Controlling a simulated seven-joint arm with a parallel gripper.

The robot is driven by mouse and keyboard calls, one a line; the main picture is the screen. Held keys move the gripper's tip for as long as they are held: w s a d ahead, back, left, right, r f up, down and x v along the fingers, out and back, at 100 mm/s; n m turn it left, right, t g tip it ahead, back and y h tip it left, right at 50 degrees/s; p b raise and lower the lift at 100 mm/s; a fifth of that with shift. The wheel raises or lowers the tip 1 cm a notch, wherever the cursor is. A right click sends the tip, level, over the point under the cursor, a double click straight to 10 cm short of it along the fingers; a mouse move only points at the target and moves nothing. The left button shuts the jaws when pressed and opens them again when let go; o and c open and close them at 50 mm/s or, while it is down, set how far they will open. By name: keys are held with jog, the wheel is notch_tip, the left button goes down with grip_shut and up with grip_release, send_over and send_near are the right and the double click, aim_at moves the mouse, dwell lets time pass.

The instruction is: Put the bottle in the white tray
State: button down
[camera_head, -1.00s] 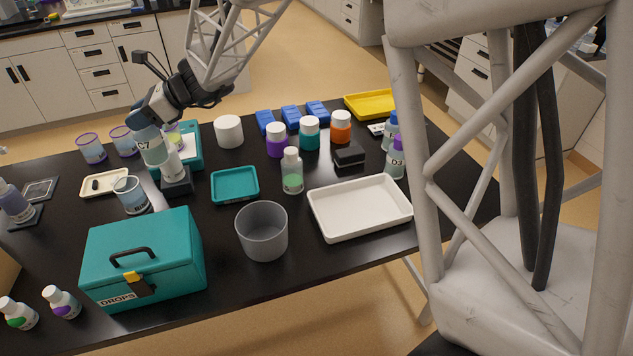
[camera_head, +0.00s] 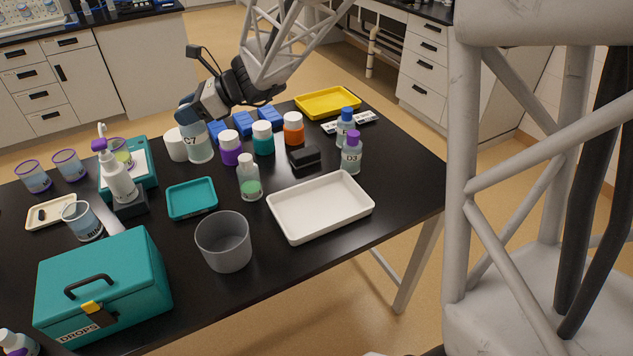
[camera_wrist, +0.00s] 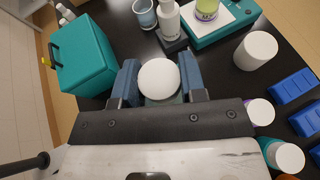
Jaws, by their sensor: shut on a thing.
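My gripper (camera_head: 193,112) is shut on a pale blue see-through bottle labelled C7 (camera_head: 199,151), held upright above the black table. In the wrist view, the bottle's round white cap (camera_wrist: 159,79) sits between my two blue fingers (camera_wrist: 160,84); the cap hides most of its body. The white tray (camera_head: 322,232) is a shallow empty rectangle to the right of the bottle and nearer the table's front edge. The bottle is well apart from the tray.
A clear bottle with green liquid (camera_head: 250,190), a teal tray (camera_head: 192,200) and a grey bin (camera_head: 223,246) stand left of the white tray. Bottle D3 (camera_head: 351,157) is behind the tray's right end.

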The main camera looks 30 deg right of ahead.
jog(key=s+d+f+m+t+h, duration=0.1)
jog(key=s+d+m+t, duration=0.1)
jog(key=s+d, duration=0.8)
jog(key=s+d+f+m+t+h, duration=0.15)
jog(key=s+d, duration=0.45)
jog(key=d, duration=0.8)
jog(key=shift+m+t, duration=0.45)
notch_tip(320, 180, down, 5)
jog(key=shift+w+d+f, duration=0.1)
jog(key=shift+d+f, duration=0.05)
jog(key=shift+f, duration=0.05)
jog(key=shift+f, duration=2.1)
jog(key=shift+f, duration=2)
